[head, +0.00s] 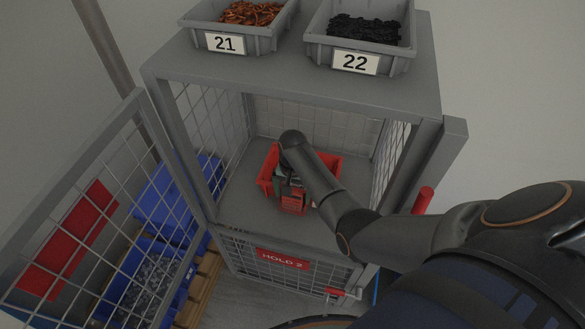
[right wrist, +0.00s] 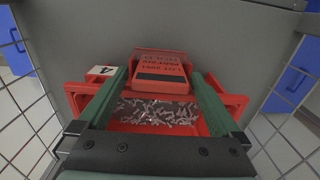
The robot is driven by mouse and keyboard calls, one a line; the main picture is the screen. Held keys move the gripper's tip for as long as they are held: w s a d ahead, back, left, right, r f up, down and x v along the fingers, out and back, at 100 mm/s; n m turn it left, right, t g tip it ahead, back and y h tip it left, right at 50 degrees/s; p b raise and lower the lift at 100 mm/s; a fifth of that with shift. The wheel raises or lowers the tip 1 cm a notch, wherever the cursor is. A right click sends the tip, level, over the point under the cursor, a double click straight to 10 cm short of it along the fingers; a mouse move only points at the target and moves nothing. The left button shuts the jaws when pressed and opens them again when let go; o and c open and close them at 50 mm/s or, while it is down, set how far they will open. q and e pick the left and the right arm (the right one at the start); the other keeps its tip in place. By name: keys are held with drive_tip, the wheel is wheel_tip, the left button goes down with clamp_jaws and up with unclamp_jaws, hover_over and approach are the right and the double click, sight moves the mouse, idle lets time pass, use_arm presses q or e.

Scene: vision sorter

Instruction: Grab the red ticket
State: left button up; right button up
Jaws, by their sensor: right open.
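The red ticket (head: 293,203) shows at the front of a red bin (head: 333,163) inside the cage. In the right wrist view the ticket (right wrist: 161,66) carries printed lines and a dark strip, and sits at the far side of the bin (right wrist: 238,101). My right gripper (head: 290,181) reaches into the cage over the bin. In the right wrist view its two green fingers (right wrist: 159,80) are open, one on each side of the ticket. I cannot tell whether they touch it. My left gripper is out of view.
The bin holds many small metal pieces (right wrist: 157,112). The mesh door (head: 137,92) stands open at the left, and mesh walls close the cage's sides. Grey bins marked 21 (head: 264,31) and 22 (head: 325,44) stand on top. Blue bins (head: 165,192) are at the left.

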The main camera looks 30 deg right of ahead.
drive_tip(key=shift+f, duration=0.2)
drive_tip(key=c, duration=1.2)
